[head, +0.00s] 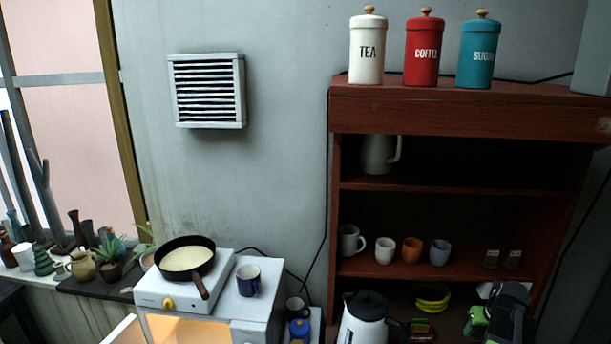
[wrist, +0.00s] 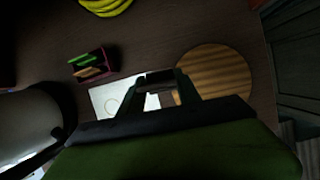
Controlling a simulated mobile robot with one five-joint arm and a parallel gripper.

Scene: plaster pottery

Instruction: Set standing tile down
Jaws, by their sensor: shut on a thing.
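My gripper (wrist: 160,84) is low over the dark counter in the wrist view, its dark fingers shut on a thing. A dark, narrow edge (wrist: 158,77) shows between the fingertips; I take it to be the tile, though its face is hidden and its tilt is unclear. I cannot tell whether it touches the counter. A white flat square with a faint circle (wrist: 108,98) lies just left of the fingers, partly covered by them. In the head view my arm is at the lower right, and the fingertips and tile cannot be made out.
A round wooden board (wrist: 228,82) lies right of the fingers. The kettle (head: 366,318) stands left. Shelves with mugs (head: 439,252) rise behind. Bare counter lies beyond the fingers.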

